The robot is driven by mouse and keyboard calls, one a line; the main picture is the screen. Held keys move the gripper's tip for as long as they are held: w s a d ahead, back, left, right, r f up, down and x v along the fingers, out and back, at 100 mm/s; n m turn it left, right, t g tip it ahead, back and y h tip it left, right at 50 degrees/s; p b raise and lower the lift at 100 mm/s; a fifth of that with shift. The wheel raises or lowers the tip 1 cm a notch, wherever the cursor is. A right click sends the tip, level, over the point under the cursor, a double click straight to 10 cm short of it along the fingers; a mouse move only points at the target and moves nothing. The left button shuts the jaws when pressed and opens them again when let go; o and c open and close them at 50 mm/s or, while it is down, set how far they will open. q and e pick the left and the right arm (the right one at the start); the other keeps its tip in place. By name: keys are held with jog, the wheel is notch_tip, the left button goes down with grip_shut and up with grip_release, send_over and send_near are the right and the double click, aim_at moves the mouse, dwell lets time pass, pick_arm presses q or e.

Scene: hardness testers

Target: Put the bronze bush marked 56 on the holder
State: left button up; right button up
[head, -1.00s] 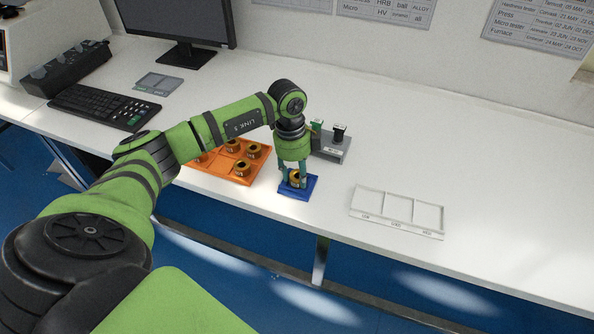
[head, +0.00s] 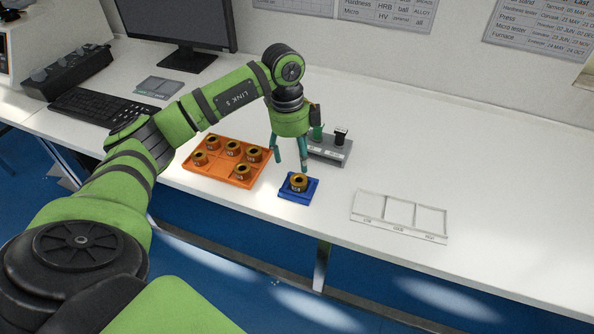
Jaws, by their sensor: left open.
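A bronze bush (head: 298,182) sits on the blue holder (head: 286,193) near the front of the bench; the marking on its side is too small to read for sure. My left gripper (head: 289,168) is open and empty, its fingers pointing down just above and behind the bush, apart from it. Several more bronze bushes, such as one at the near right (head: 242,172), stand in the orange tray (head: 212,173) left of the holder. My right gripper is not in view.
A grey block with upright posts (head: 332,151) stands right behind my left gripper. A white three-compartment tray (head: 399,217) lies empty to the right. A keyboard (head: 103,105) and a monitor (head: 178,25) are at the back left. The right of the bench is clear.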

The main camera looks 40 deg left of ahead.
pick_arm(q)
jog(key=shift+a+r, duration=0.15)
jog(key=shift+r, duration=1.05)
jog(key=shift+a+r, duration=0.1)
jog(key=shift+r, duration=1.05)
jog(key=shift+s+f, duration=0.1)
jog(key=shift+f, duration=0.05)
